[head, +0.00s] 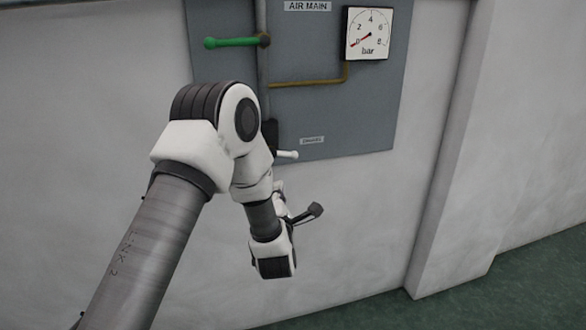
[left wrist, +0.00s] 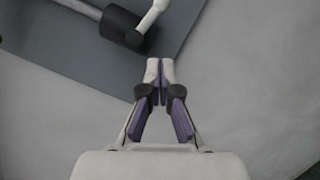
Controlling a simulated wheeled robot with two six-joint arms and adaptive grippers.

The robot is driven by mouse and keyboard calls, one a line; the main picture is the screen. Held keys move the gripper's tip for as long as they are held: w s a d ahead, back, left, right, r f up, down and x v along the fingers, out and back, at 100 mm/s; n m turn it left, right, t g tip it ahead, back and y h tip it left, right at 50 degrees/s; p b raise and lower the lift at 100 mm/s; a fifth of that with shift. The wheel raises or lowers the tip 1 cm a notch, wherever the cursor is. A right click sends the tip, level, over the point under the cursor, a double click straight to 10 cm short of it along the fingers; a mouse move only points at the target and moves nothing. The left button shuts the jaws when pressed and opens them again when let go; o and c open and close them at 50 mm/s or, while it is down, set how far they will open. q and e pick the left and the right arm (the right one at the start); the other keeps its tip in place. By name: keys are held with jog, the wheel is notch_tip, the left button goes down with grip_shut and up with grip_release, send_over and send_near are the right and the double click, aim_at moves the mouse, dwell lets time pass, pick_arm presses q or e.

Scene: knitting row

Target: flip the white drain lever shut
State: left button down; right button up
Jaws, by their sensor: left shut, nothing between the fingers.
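In the left wrist view the white lever (left wrist: 152,17) rises to the right from a dark round valve body (left wrist: 122,25) and runs out of the top edge. My left gripper (left wrist: 160,66) is shut and empty, apart from the lever and below it in that view. In the head view the left gripper (head: 280,187) is mostly hidden by my wrist, below the lever. My right gripper is not in view.
The grey panel (head: 365,120) also carries a green lever (head: 232,42) pointing left, a brass pipe (head: 308,84) and a pressure gauge (head: 368,34) reading near zero. A wall pillar (head: 455,150) stands to the right. The wall below the panel is bare.

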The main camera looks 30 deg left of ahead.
aim_at(291, 155)
pick_arm(q)
jog(key=w+a+r+p, duration=0.1)
jog(key=w+a+r, duration=0.1)
jog(key=w, duration=0.7)
jog(key=shift+a, duration=0.5)
jog(key=n+b, duration=0.1)
jog(key=b, duration=0.1)
jog(key=n+b, duration=0.1)
jog(key=b, duration=0.1)
jog(key=r+n+y+b, duration=0.1)
jog(key=b, duration=0.1)
jog(key=shift+w+d+r+n, duration=0.1)
jog(key=shift+w+d+n, duration=0.1)
jog(key=shift+w+n, duration=0.1)
